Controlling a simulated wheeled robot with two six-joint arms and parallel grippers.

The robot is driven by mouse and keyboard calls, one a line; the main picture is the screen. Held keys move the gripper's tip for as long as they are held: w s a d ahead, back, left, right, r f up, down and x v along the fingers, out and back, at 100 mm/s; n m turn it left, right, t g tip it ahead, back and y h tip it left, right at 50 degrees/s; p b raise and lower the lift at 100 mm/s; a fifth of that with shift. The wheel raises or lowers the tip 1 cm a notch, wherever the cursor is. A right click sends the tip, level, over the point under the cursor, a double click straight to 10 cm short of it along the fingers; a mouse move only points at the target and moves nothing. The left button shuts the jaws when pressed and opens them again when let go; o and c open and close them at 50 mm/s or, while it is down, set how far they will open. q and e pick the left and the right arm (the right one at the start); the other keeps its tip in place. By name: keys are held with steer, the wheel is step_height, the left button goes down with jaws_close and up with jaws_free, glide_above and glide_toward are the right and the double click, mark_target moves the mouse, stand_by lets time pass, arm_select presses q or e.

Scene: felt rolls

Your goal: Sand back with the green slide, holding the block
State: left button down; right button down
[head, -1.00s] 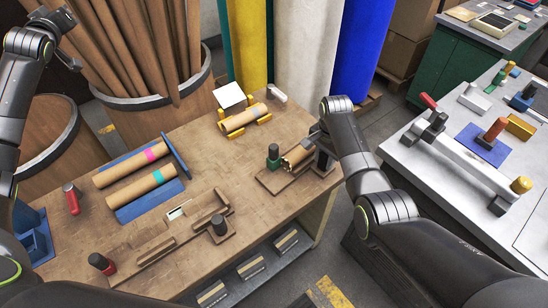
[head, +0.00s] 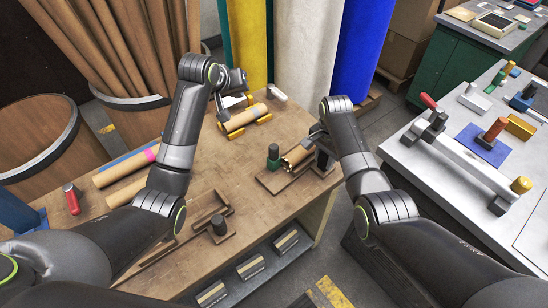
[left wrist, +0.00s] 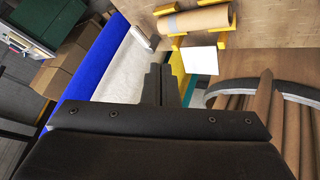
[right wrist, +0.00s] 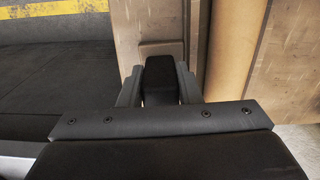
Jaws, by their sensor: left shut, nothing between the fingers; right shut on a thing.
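The green slide (head: 273,156) stands upright on a wooden jig (head: 272,183) at the right end of the bench. A tube (head: 294,156) lies in the jig beside it. My right gripper (head: 322,150) is over the jig's right end, shut on a dark block, which shows between its fingers in the right wrist view (right wrist: 160,78). In that view a tan rounded surface lies just to the right of the block. My left gripper (head: 222,112) is shut and empty, high near the yellow cradle; its closed fingers also show in the left wrist view (left wrist: 160,86).
A tube (head: 243,117) rests on the yellow cradle (head: 264,119), near a white card (left wrist: 199,60). Two tubes lie at the bench's left, partly behind my left arm. A red-handled tool (head: 72,199) stands at the left. The bench between cradle and jig is clear.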

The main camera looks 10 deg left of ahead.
mark_target(274, 157)
arm_select(q)
steer(key=s+d+f+m+g+h, duration=0.1)
steer(key=s+d+f+m+g, duration=0.15)
steer(key=s+d+f, duration=0.4)
arm_select(e)
steer(key=shift+s+f, duration=0.15)
steer(key=shift+f, duration=0.1)
arm_select(q)
step_height(274, 157, down, 7)
steer(key=w+d, duration=0.1)
steer(key=shift+w+d+g, duration=0.25)
steer(key=shift+d+g, duration=0.05)
steer(key=shift+g, duration=0.05)
steer(key=shift+d+n, duration=0.1)
steer(key=shift+n, duration=0.15)
stand_by(1.4)
steer(key=shift+s+d+f, duration=0.1)
steer(key=shift+s+d, duration=1.85)
steer(key=shift+d, duration=0.25)
steer(key=shift+w+a, duration=0.1)
steer(key=shift+r, duration=1.8)
